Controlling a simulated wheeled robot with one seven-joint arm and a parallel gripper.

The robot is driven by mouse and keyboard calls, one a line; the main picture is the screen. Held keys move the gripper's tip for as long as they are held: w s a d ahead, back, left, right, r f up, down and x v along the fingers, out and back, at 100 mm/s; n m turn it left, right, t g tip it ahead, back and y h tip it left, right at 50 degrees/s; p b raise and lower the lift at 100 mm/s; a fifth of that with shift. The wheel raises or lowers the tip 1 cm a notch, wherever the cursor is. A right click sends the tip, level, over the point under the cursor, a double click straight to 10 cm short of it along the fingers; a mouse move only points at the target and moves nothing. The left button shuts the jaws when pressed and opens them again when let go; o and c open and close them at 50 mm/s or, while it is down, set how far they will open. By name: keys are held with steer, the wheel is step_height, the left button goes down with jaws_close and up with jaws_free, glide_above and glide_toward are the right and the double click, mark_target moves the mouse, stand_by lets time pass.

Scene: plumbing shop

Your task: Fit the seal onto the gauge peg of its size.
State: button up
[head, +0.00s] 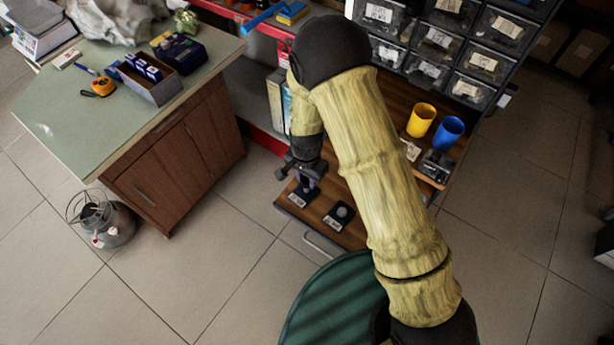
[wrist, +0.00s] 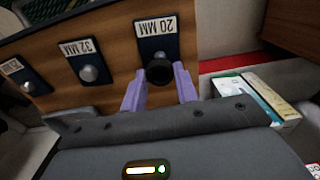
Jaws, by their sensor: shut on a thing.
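My gripper (wrist: 160,76) has pale purple fingers, shut on a small black round seal (wrist: 159,71). The 32 MM plate (wrist: 91,55) carries a bare grey peg (wrist: 89,73). A third plate (wrist: 14,68) with a bare grey peg (wrist: 29,88) is at the left; its label is hard to read. In the head view my gripper (head: 309,180) is over the wooden board (head: 318,207).
A yellow cup (head: 421,120) and a blue cup (head: 447,134) stand right of my arm. Labelled drawers (head: 440,38) rise behind. A green-topped cabinet (head: 110,125) stands at left. Upright booklets (wrist: 248,100) are close to the right of my gripper.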

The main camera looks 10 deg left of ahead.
steer(key=o, duration=0.7)
steer(key=shift+c, duration=0.2)
step_height(320, 180, up, 11)
steer(key=p, duration=0.9)
stand_by(1.0)
